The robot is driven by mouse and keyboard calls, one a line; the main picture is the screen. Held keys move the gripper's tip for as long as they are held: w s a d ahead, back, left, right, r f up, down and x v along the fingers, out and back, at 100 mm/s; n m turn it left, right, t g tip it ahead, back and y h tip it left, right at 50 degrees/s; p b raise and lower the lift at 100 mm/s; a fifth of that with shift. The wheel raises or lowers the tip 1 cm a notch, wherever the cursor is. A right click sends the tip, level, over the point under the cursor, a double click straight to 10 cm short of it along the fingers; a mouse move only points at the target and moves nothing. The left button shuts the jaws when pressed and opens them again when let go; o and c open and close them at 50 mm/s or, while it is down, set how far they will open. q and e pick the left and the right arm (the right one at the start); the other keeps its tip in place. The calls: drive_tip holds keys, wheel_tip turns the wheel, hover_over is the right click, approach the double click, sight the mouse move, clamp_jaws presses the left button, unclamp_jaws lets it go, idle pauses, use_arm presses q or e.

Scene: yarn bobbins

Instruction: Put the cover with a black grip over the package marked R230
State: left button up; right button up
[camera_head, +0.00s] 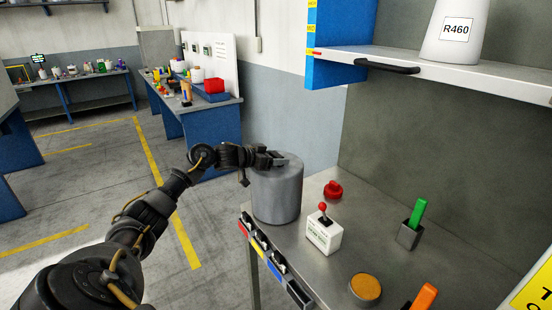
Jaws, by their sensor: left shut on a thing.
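A grey cylindrical cover (277,195) is upright at the left end of the metal table (330,275). My left gripper (272,160) is shut at the top of this cover, and its fingers hide most of the grip there, so I cannot make out its colour. I cannot tell whether the cover's bottom touches the table. No package marked R230 is readable in this view; it may be hidden. My right gripper is not in view.
A white cone marked R460 (456,32) stands on the upper shelf (430,68). On the table are a red knob (333,190), a white joystick box (323,235), a grey holder (408,235) with a green-handled item, and an orange round lid (365,288). Blue workbenches stand behind.

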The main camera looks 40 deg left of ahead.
use_arm(q)
drive_tip(key=shift+f, duration=0.25)
drive_tip(key=o, duration=1.4)
drive_tip(key=shift+s, duration=0.1)
drive_tip(key=shift+s+a+b, duration=0.2)
drive_tip(key=shift+s+b, duration=0.15)
drive_tip(key=shift+b+v, duration=1.75)
drive_tip(key=shift+v, duration=3.2)
drive_tip(key=shift+w+d+r, duration=0.1)
drive_tip(key=shift+d, duration=0.05)
